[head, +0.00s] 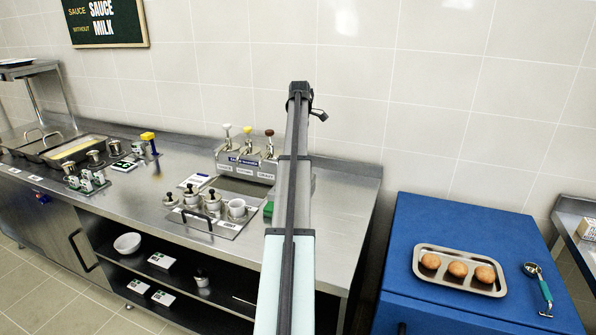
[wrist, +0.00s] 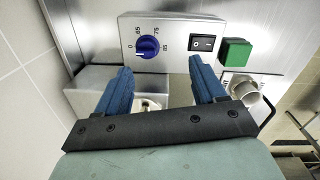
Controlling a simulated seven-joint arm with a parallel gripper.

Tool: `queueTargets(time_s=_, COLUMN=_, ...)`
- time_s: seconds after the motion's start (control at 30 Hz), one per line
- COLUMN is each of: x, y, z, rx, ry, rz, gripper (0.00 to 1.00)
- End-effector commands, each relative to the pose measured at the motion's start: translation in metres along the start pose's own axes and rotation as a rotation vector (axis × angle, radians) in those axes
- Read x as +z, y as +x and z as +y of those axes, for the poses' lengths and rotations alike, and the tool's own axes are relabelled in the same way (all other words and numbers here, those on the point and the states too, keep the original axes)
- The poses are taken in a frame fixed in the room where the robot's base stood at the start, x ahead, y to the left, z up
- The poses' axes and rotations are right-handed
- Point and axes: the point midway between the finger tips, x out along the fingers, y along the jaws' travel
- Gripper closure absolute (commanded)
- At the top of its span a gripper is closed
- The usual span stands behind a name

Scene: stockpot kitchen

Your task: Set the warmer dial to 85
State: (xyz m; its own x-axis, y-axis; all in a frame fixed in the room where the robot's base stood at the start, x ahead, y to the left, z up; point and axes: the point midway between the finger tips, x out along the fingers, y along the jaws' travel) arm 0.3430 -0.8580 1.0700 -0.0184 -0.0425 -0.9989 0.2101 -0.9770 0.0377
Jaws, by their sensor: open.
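The warmer dial (wrist: 149,47) is a round blue knob on a light panel at the top of the wrist view. Marks 0, 65, 75 and 85 run around it from left over the top to right. A pale pointer line on the knob seems to lie on its lower left, near 0; it is small. My gripper (wrist: 163,80) is open, its two blue fingers apart on either side below the dial. Nothing is between the fingertips, and they do not appear to touch the dial. In the head view my arm hides the gripper and this panel.
A black rocker switch (wrist: 202,44) and a green block (wrist: 235,52) sit right of the dial. Pump dispensers (head: 247,160) and lidded pots (head: 205,201) stand on the steel counter (head: 330,180). A bun tray (head: 440,280) lies on the blue cabinet.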

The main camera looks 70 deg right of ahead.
Motion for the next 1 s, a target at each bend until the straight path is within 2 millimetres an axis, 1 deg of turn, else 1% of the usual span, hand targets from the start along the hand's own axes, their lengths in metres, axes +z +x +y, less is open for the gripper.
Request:
queueTargets(time_s=0.03, x=-0.005, y=-0.004, z=0.017, rx=-0.010, ry=-0.045, rz=0.006, gripper=0.30)
queueTargets(time_s=0.1, x=-0.010, y=-0.006, z=0.028, rx=-0.021, ry=-0.101, rz=0.016, gripper=0.30)
queueTargets(time_s=0.2, x=-0.015, y=-0.007, z=0.036, rx=-0.032, ry=-0.157, rz=0.025, gripper=0.30)
queueTargets(time_s=0.37, x=-0.018, y=0.000, z=0.037, rx=-0.037, ry=-0.184, rz=0.030, gripper=0.30)
queueTargets(time_s=0.57, x=-0.018, y=0.027, z=0.035, rx=-0.038, ry=-0.183, rz=0.030, gripper=0.30)
queueTargets(time_s=0.9, x=-0.020, y=0.087, z=0.033, rx=-0.037, ry=-0.182, rz=0.030, gripper=0.30)
queueTargets(time_s=1.0, x=-0.021, y=0.101, z=0.032, rx=-0.036, ry=-0.182, rz=0.030, gripper=0.30)
